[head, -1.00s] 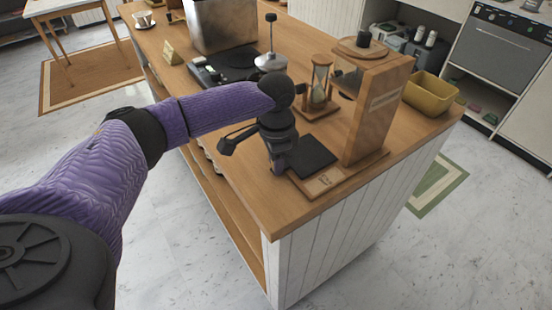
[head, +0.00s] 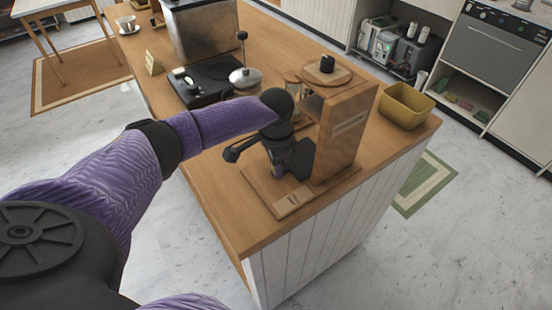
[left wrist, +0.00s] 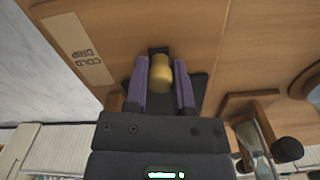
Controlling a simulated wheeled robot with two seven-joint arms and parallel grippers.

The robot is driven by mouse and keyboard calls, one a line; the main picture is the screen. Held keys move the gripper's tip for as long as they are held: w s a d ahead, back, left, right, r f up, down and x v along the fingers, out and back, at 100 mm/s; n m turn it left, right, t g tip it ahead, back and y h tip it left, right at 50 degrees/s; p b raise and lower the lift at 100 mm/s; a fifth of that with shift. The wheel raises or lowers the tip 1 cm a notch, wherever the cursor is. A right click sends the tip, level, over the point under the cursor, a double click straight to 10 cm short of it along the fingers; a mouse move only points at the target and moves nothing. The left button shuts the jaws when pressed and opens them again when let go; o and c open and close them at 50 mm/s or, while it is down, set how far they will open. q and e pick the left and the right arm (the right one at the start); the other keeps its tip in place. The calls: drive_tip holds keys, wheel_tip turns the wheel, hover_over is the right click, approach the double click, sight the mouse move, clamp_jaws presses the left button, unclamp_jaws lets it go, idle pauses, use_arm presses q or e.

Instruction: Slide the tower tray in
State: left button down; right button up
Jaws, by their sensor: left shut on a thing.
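The wooden cold drop tower (head: 342,125) stands near the counter's front corner, its flat base (head: 262,188) bearing a label plate (head: 293,201). The dark tray (head: 302,160) lies on that base against the upright, partly hidden by my gripper. My left gripper (head: 281,168) reaches down over the base. In the left wrist view its two purple fingers (left wrist: 160,88) are shut on a brass knob (left wrist: 160,73) at the dark tray (left wrist: 198,86). The label reads COLD DROP (left wrist: 78,50). My right gripper is not in view.
An hourglass (head: 292,82) stands behind my gripper, partly hidden; it also shows in the left wrist view (left wrist: 254,140). A yellow bin (head: 406,106) is right of the tower. The counter's left front is clear.

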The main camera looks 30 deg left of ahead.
use_arm(q)
drive_tip(key=shift+s, duration=0.1)
drive_tip(key=shift+c, duration=2.3)
unclamp_jaws()
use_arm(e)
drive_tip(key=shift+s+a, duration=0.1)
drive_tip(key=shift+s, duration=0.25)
use_arm(q)
drive_tip(key=shift+r, duration=0.1)
wheel_tip(320, 180, up, 9)
drive_tip(key=p, duration=0.3)
drive_tip(key=shift+r, duration=0.45)
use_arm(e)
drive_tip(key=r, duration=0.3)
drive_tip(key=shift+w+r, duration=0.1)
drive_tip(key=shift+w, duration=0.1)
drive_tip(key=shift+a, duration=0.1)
